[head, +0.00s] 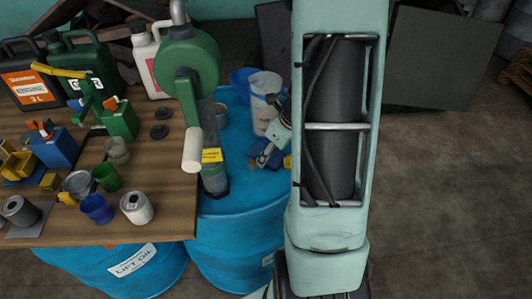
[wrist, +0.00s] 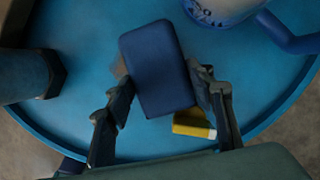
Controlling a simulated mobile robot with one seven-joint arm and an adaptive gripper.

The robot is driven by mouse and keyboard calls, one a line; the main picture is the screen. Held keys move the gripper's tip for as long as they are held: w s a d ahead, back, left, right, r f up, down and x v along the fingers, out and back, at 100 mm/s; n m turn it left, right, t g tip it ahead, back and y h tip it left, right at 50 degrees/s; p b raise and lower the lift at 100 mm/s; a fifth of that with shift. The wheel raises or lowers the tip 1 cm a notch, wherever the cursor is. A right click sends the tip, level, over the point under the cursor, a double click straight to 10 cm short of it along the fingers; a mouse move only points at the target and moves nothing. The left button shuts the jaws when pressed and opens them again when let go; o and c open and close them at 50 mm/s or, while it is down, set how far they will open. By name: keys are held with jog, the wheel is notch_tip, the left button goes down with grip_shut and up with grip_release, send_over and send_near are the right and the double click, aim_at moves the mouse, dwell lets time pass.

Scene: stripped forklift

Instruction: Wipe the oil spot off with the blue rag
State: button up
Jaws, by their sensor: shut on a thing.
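The blue rag (wrist: 157,68) looks like a dark blue rounded block in the wrist view. My gripper (wrist: 164,88) is shut on it, with one finger on each side. In the head view my gripper (head: 268,148) is over the blue drum top (head: 232,110), partly hidden by my own arm. A small brownish patch (wrist: 119,69), likely the oil spot, shows at the rag's left edge in the wrist view. The rag hides whatever lies under it. I cannot tell whether the rag touches the drum top.
A yellow object (wrist: 194,123) lies close right of the rag. A whitish jug (head: 264,100) with a blue handle stands behind. The wooden table (head: 165,190) holds several cups and cans.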

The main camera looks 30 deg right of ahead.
jog(key=shift+s+a+f+p, duration=0.15)
jog(key=shift+a+p, duration=0.3)
jog(key=shift+a, duration=0.55)
jog(key=shift+w+a+r+p, duration=0.15)
jog(key=shift+w+a, duration=0.2)
jog(key=shift+a, duration=0.3)
jog(key=shift+w+a+p, duration=0.2)
jog(key=shift+w+a, duration=0.1)
jog(key=shift+a, duration=0.4)
jog(key=shift+w+a+r+p, duration=0.15)
jog(key=shift+w+a, duration=0.2)
jog(key=shift+a, duration=0.3)
notch_tip(320, 180, up, 6)
jog(key=p, duration=0.6)
notch_tip(320, 180, up, 3)
jog(key=p, duration=0.2)
jog(key=shift+p, duration=0.35)
jog(key=shift+f, duration=0.1)
